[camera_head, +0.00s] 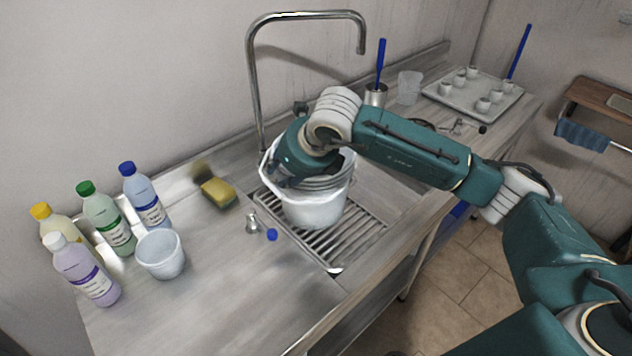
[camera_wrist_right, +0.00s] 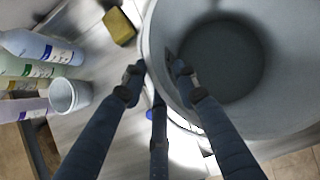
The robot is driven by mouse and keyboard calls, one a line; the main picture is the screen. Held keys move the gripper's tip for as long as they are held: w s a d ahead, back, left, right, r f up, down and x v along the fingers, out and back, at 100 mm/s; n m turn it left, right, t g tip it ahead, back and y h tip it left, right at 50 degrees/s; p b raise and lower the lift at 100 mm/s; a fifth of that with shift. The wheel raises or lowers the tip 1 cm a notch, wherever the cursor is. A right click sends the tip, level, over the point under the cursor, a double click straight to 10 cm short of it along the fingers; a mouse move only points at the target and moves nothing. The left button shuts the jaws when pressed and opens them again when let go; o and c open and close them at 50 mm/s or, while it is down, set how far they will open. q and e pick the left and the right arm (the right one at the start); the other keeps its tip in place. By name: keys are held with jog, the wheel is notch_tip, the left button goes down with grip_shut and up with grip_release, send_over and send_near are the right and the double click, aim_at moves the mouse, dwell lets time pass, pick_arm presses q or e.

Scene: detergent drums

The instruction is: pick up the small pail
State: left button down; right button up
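The white pail (camera_head: 315,208) stands on the slatted drain grate of the sink in the head view, and its upper part is partly hidden by my right arm. In the right wrist view the pail (camera_wrist_right: 265,125) fills the right side, with its round inside looking empty. My right gripper (camera_wrist_right: 154,60) is at the pail's left rim, with one dark finger outside the wall and one inside. Whether the fingers press on the wall is unclear. In the head view the right gripper's fingertips are hidden. My left gripper is not in view.
A smaller whitish tub (camera_head: 160,254) stands left of the sink near several detergent bottles (camera_head: 104,218). A yellow sponge (camera_head: 218,193) lies behind. A tall faucet (camera_head: 254,85) rises at the back. A tray (camera_head: 473,97) with several cups is on the right. The front left counter is clear.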

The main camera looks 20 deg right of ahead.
jog(key=shift+w+f, duration=0.1)
jog(key=shift+f, duration=0.15)
grip_shut()
jog(key=shift+w+r, duration=0.1)
jog(key=shift+r, duration=0.15)
jog(key=shift+w+r, duration=0.1)
jog(key=shift+r, duration=1.45)
